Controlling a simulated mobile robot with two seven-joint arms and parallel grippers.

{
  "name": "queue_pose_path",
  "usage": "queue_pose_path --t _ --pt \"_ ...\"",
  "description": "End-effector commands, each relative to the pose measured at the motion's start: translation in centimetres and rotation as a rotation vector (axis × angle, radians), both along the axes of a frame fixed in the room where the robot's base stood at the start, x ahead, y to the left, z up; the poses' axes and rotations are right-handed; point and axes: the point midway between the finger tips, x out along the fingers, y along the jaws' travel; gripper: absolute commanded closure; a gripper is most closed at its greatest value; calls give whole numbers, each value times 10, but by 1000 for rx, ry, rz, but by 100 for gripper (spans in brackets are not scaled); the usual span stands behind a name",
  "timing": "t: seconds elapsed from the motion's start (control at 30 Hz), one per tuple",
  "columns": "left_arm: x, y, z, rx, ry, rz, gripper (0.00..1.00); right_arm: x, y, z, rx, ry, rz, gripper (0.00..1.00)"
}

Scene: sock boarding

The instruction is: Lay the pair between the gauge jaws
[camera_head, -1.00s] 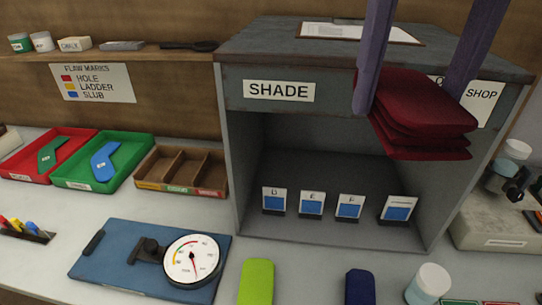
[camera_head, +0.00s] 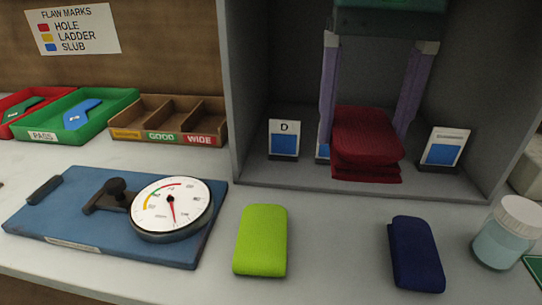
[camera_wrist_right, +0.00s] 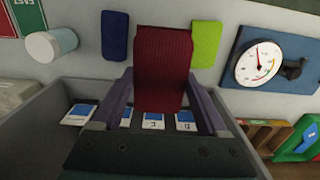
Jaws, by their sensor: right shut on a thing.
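My right gripper (camera_head: 365,132) is shut on a dark red folded pair (camera_head: 366,150), with a purple finger at each side of it. The pair is stacked in layers and is low at the front of the shade booth; I cannot tell whether it touches the floor. The right wrist view shows the pair (camera_wrist_right: 163,55) between the fingers. The gauge has a round dial (camera_head: 172,206) and black jaw parts (camera_head: 108,195) on a blue board (camera_head: 75,230), left of the booth. The space at the jaws looks empty. My left gripper is not in view.
The grey booth (camera_head: 285,185) holds blue sample cards (camera_head: 284,140). A lime folded pair (camera_head: 260,240), a navy one (camera_head: 415,253) and a jar (camera_head: 506,232) lie along the front table. A sectioned wooden tray (camera_head: 168,122) and a green tray (camera_head: 100,108) stand behind the gauge.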

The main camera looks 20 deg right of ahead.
Motion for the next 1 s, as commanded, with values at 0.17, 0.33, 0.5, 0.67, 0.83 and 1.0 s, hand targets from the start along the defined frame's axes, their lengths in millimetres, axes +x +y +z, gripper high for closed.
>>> queue_pose_path --t 0.17,0.33,0.5,0.67,0.83,1.0 --pt "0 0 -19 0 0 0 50 -2 0 -60 -1 6 1 79" --pt "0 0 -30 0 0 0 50 -1 -1 -103 -2 3 1 79" --pt "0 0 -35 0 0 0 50 0 0 -123 -1 1 1 79" --pt "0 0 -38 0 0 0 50 -1 0 -135 -1 2 2 79" --pt "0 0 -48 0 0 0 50 -1 0 -163 -2 2 2 79" --pt "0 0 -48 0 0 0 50 0 0 -167 -1 -2 3 79"
